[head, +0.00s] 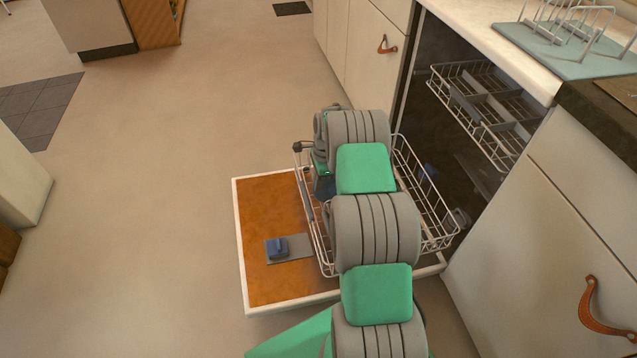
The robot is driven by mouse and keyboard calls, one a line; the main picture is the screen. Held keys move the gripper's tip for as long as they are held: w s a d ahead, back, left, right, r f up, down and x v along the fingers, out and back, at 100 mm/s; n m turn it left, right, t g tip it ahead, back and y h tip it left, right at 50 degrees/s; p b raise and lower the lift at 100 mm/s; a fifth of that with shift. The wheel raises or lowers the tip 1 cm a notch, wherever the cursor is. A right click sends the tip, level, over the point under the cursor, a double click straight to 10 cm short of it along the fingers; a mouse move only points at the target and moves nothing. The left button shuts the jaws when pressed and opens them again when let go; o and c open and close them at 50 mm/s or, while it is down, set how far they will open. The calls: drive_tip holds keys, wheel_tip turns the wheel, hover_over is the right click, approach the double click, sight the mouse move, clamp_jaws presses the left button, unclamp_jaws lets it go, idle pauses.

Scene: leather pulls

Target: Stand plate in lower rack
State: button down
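The dishwasher stands open, and its lower rack (430,200) is pulled out over the lowered door (270,215). The rack is white wire; my grey and green arm covers its middle. My arm reaches forward from the bottom of the picture over the rack. The end of my arm is near the rack's far left side, mostly hidden behind my own links, so I cannot see the fingers. No plate shows clearly; any plate there is hidden by my arm.
The upper rack (480,100) sits inside the dishwasher. A wire dish rack (570,30) stands on a blue-grey mat on the counter at upper right. Cabinets with leather pulls (590,310) flank the dishwasher. The floor at left is clear.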

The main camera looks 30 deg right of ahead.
drive_tip(key=c, duration=1.6)
unclamp_jaws()
drive_tip(key=shift+o, duration=0.6)
drive_tip(key=o, duration=0.5)
drive_tip(key=shift+o, duration=0.2)
drive_tip(key=shift+r, duration=0.1)
wheel_tip(320, 180, up, 11)
drive_tip(key=p, duration=0.7)
drive_tip(key=shift+p, duration=0.3)
